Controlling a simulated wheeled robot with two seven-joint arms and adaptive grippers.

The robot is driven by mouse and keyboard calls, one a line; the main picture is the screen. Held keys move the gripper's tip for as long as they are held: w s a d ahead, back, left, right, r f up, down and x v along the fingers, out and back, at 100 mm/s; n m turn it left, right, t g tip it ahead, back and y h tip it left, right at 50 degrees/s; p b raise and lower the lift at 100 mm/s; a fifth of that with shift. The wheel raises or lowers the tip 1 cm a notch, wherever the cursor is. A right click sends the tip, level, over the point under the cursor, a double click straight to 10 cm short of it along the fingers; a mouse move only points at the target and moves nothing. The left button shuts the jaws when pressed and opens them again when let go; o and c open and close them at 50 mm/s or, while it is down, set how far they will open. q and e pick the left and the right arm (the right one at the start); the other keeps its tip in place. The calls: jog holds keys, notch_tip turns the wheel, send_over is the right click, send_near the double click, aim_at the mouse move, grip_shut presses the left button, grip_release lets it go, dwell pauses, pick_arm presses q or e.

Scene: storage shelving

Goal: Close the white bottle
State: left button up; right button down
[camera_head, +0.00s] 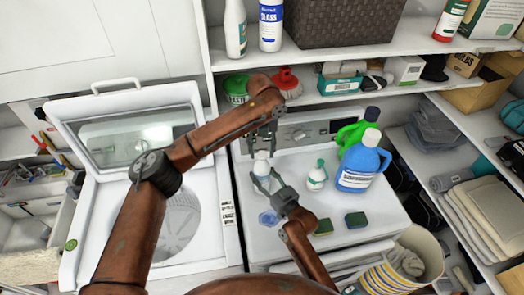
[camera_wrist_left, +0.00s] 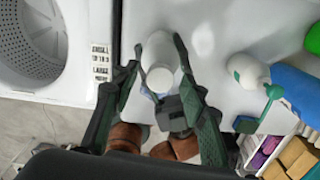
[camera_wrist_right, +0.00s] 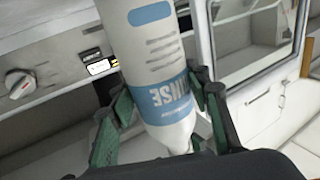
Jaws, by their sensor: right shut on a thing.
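The white bottle (camera_head: 261,169) stands upright over the top of the front-loading machine. In the right wrist view its blue and white label (camera_wrist_right: 168,95) shows. My right gripper (camera_head: 268,183) is shut on the bottle's body from the front right. My left gripper (camera_head: 262,146) is above the bottle, pointing down, with its fingers apart. In the left wrist view, the fingers (camera_wrist_left: 161,60) are on either side of the bottle's white round top (camera_wrist_left: 160,80). I cannot tell whether they touch it, or whether the cap sits fully on.
A small white spray bottle (camera_head: 316,176), a blue jug (camera_head: 358,168) and a green jug (camera_head: 350,134) stand to the right. An open top-loading washer (camera_head: 210,235) is at left; a shelf (camera_head: 395,47) hangs behind.

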pick_arm(q)
jog(key=shift+o, duration=0.2)
jog(key=shift+r, duration=0.15)
notch_tip(320, 180, up, 12)
dwell(0.4)
pick_arm(e)
jog(key=c, duration=1)
grip_release()
jog(key=v, duration=1.2)
pick_arm(q)
jog(key=shift+s+f, duration=0.1)
jog(key=shift+f, duration=0.1)
pick_arm(e)
jog(key=shift+s, duration=0.15)
